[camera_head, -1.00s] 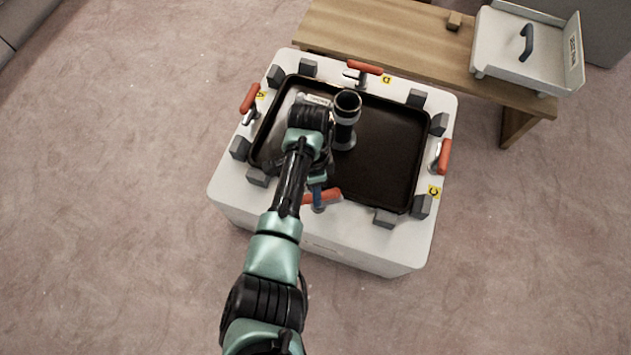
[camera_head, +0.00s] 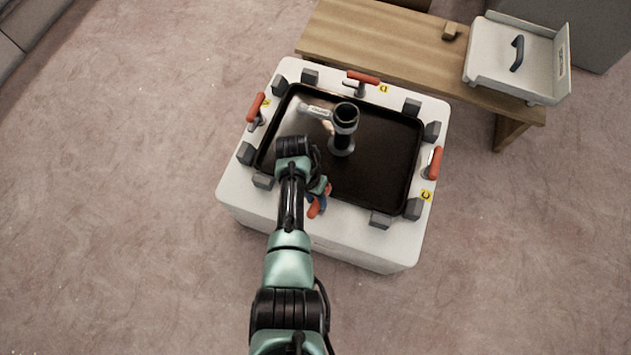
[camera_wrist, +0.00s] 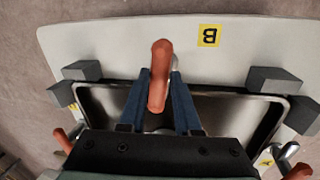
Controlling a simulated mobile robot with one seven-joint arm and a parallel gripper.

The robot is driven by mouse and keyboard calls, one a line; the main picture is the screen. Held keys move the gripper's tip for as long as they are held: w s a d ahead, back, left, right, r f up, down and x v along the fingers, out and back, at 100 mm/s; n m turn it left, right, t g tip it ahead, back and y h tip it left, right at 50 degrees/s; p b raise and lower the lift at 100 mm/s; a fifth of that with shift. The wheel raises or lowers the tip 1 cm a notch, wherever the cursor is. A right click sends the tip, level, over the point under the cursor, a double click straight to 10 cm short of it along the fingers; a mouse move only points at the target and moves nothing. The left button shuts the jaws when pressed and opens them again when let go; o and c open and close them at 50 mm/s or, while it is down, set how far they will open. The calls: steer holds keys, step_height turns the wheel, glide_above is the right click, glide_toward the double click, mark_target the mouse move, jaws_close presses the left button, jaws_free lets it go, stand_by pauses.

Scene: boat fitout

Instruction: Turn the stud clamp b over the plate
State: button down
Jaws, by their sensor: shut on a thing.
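Stud clamp b (camera_wrist: 160,72) has a red handle and stands beside the yellow B label (camera_wrist: 209,36). In the wrist view the handle lies lengthwise between the blue fingers of my gripper (camera_wrist: 160,90), which is shut on it. The handle runs roughly across the rim, between the plate side and the outer edge. In the head view my gripper (camera_head: 321,192) and arm partly hide the clamp, with red showing beside the fingers. The plate (camera_head: 377,165) is a dark rectangle with a raised edge in the white housing. The clamp's foot is hidden.
Other red-handled clamps stand at A (camera_head: 256,108), D (camera_head: 362,78) and C (camera_head: 433,162). Grey blocks (camera_head: 411,107) ring the plate. A wooden bench (camera_head: 385,40) bears a white tray (camera_head: 490,65).

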steer(key=shift+s+d+n, duration=0.2)
steer(key=shift+s+n, duration=0.05)
steer(key=shift+n, duration=0.35)
steer(key=shift+p, duration=0.3)
steer(key=c, duration=0.7)
jaws_free()
steer(key=shift+w, duration=0.1)
steer(key=shift+o, duration=0.2)
steer(key=shift+w+a+r, duration=0.1)
steer(key=shift+r, duration=0.35)
step_height(320, 180, up, 12)
steer(key=a+p, duration=0.2)
steer(key=p, duration=0.4)
steer(key=shift+w+a+f, duration=0.15)
steer(key=shift+w, duration=0.15)
